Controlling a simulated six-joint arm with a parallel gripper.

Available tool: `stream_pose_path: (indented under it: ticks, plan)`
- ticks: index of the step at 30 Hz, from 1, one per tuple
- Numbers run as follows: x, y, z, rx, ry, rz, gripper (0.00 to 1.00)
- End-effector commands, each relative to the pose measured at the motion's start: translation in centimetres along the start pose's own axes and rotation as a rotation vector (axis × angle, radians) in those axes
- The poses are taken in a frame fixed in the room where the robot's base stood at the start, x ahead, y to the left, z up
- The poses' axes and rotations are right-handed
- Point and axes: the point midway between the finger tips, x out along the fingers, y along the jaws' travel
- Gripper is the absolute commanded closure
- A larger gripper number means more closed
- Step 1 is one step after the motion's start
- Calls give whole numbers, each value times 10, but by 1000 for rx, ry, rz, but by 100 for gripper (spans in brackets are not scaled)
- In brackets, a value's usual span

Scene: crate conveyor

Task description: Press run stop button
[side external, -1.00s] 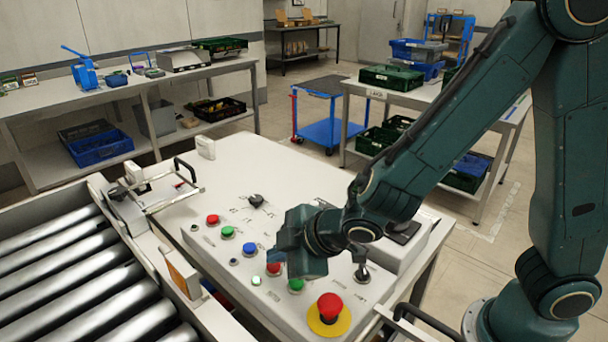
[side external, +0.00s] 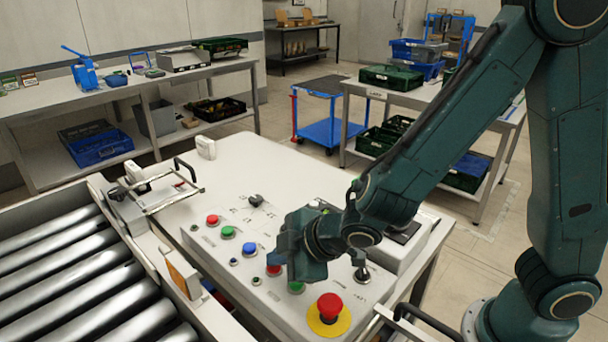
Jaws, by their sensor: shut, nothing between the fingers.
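A sloped grey control panel (side external: 235,270) carries a row of coloured push buttons. From back to front they are a red button (side external: 213,219), a green button (side external: 228,232), a blue button (side external: 249,248), a second red button (side external: 273,270) and a second green button (side external: 296,287). A large red mushroom button (side external: 329,304) on a yellow ring is nearest the front. The labels are too small to read. My gripper (side external: 303,272) is shut and empty, pointing down by the second red and green buttons and partly covering them. I cannot tell whether it touches either.
A black selector (side external: 255,200) stands toward the back of the panel, and a lever switch (side external: 361,273) stands right of my gripper. A roller conveyor (side external: 85,280) runs along the left. The white tabletop (side external: 250,165) behind the panel is mostly clear.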

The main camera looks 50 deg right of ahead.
Motion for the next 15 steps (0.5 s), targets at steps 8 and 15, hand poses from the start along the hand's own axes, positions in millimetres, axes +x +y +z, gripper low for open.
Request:
stream_pose_path:
  ticks: [8,15]
  plan:
    - [0,0,1,-1,-4,-2,100]
    - [-5,3,-2,0,-4,-2,100]
